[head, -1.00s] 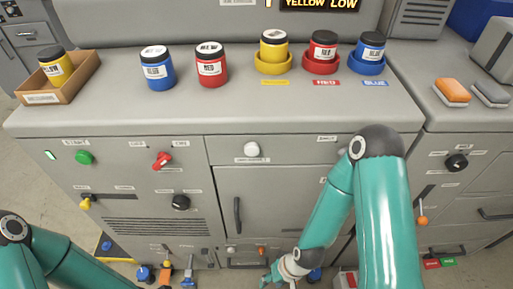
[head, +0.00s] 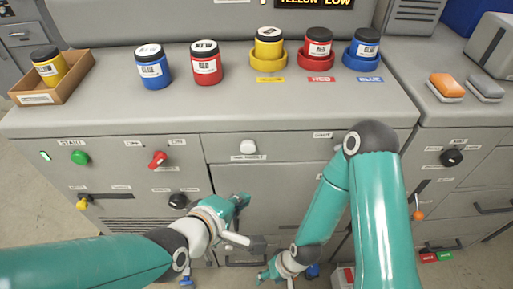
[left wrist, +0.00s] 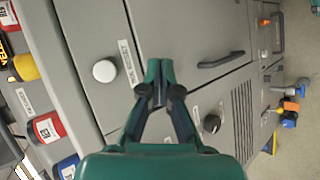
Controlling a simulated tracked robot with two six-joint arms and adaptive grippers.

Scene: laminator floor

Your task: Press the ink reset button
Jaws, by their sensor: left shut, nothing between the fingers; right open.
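The ink reset button is a round white button (head: 248,146) on the grey cabinet front, above a small label. It also shows in the left wrist view as a white disc (left wrist: 104,71), left of the fingertips. My left gripper (head: 243,199) is shut and empty, below the button and apart from it in the head view. In the left wrist view its closed fingertips (left wrist: 160,70) lie over the panel, right of the button. My right gripper (head: 268,275) is low at the bottom of the head view, open and away from the button.
A red switch (head: 158,159), green start button (head: 79,157) and black knob (head: 177,201) sit left on the front. A door handle (left wrist: 221,60) is near my left fingers. Ink jars, such as the red one (head: 206,66), stand on top. A display (head: 316,3) reads "YELLOW LOW".

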